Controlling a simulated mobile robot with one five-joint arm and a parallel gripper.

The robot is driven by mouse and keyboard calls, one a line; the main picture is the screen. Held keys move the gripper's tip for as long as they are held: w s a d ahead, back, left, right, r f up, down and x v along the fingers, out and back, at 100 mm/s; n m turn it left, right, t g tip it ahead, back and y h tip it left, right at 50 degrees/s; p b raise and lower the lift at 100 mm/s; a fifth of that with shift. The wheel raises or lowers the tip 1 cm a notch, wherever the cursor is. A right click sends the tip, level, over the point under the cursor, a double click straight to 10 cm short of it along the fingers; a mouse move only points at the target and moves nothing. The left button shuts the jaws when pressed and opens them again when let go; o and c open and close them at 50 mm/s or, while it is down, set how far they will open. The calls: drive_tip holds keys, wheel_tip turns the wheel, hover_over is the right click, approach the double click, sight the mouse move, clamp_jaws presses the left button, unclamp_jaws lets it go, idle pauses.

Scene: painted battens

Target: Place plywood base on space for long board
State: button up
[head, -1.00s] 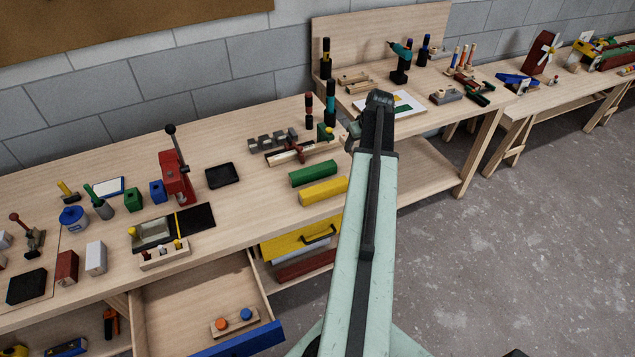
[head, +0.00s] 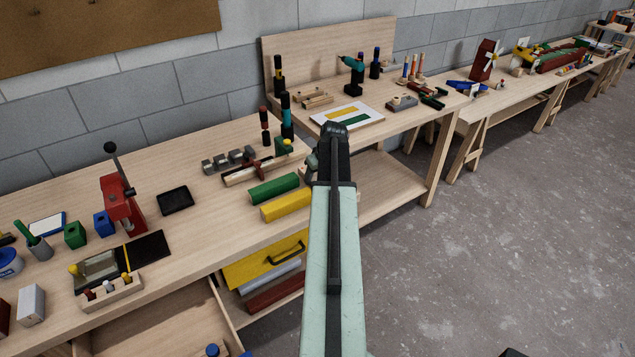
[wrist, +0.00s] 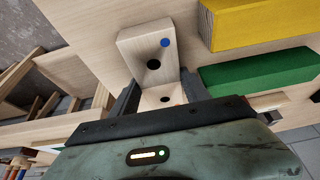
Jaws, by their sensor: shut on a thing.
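My gripper (wrist: 162,95) is shut on a pale wooden piece, taken as the plywood base (wrist: 135,48). It has a dark round hole and a blue dot on one face, with a second hole on the part between the fingers. In the head view the gripper and the piece are mostly hidden behind my arm's end, near the right end of the near bench. A white board (head: 376,119) with a yellow and a green strip lies on the far bench, beyond my arm's end. I cannot tell which spot is the space for the long board.
A yellow block (head: 287,205) and a green block (head: 273,188) lie on the near bench left of my arm. An open drawer (head: 165,335) juts out at lower left. Floor at right is clear.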

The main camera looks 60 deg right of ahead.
drive_tip(key=shift+r, duration=0.1)
drive_tip(key=o, duration=1.6)
drive_tip(key=shift+c, duration=0.2)
drive_tip(key=shift+r+p, duration=0.2)
drive_tip(key=shift+p, duration=0.15)
drive_tip(key=p+v, duration=1)
drive_tip(key=v, duration=0.1)
drive_tip(key=shift+s+r+p, duration=0.2)
drive_tip(key=shift+r+p, duration=0.1)
drive_tip(key=shift+p, duration=0.05)
